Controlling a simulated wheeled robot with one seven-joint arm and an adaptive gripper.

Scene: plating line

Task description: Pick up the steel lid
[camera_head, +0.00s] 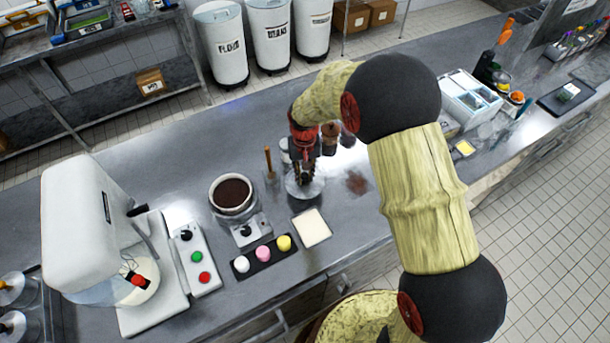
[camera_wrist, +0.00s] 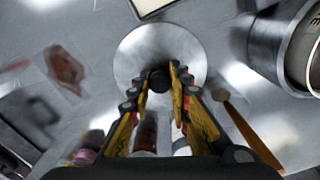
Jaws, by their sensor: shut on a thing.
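The steel lid (camera_head: 312,188) is a round shiny disc on the counter area in the middle of the head view, right of the pot of dark sauce. In the wrist view the lid (camera_wrist: 135,50) lies face-on below my gripper, with a dark knob (camera_wrist: 160,81) at its centre. My gripper (camera_head: 302,172) points down over the lid. In the wrist view my gripper (camera_wrist: 160,77) has its fingers on both sides of the knob, shut on it. I cannot tell whether the lid touches the counter.
The pot of dark sauce (camera_head: 232,193) stands on a small burner unit left of the lid. A wooden-handled utensil (camera_head: 269,164) stands close by. A cream square (camera_head: 312,227) and a tray of coloured balls (camera_head: 262,257) are nearer the front edge. A white mixer (camera_head: 85,230) is far left.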

